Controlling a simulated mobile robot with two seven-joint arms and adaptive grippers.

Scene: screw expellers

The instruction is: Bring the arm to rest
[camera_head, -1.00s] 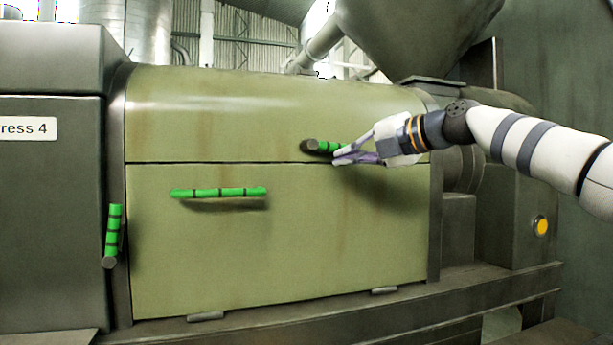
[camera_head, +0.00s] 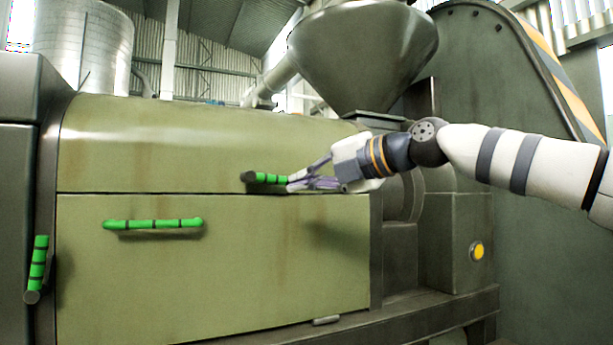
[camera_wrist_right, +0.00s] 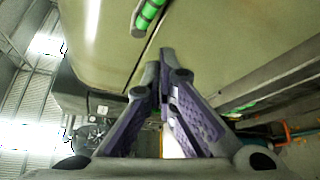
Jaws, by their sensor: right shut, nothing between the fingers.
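My right gripper (camera_head: 291,185) comes in from the right in the head view. It is shut and empty, with its fingertips in front of the green machine panel, just right of a short green-banded handle (camera_head: 268,178). In the right wrist view, the purple-padded fingers (camera_wrist_right: 161,62) meet at their tips, and the green-banded handle (camera_wrist_right: 147,16) shows just beyond them, apart from them in that picture. My left gripper is not in view.
A long green-banded handle (camera_head: 153,224) is on the lower panel (camera_head: 230,280). Another handle (camera_head: 38,264) is at the far left. A hopper (camera_head: 362,55) stands above. A yellow button (camera_head: 477,251) sits on the right housing. Space below the right forearm looks open.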

